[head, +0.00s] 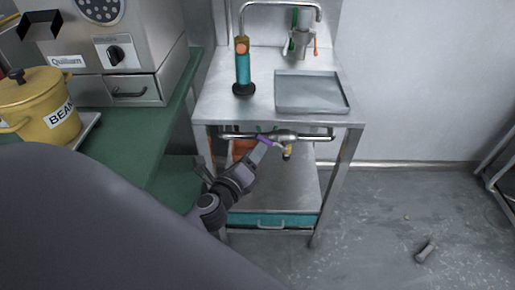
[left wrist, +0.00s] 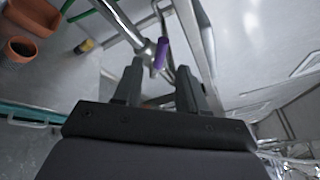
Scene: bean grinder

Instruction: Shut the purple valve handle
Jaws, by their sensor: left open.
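The purple valve handle (head: 263,140) is on the pipe (head: 315,136) under the front edge of the steel sink table. My left gripper (head: 262,150) reaches in from the left, just below and beside the handle. In the left wrist view the purple handle (left wrist: 160,53) shows between and just beyond the two fingertips of the open left gripper (left wrist: 160,68). I cannot tell whether a finger touches it. The fingers partly hide the valve in the head view. My right gripper is not in view.
The steel table (head: 215,105) carries a teal-handled tool (head: 242,68) and a grey tray (head: 311,92). A green counter (head: 135,125) with a grinder (head: 115,50) and a yellow bean pot (head: 35,105) stands left. Terracotta pots (left wrist: 38,15) lie beyond the pipe. Floor at right is mostly clear.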

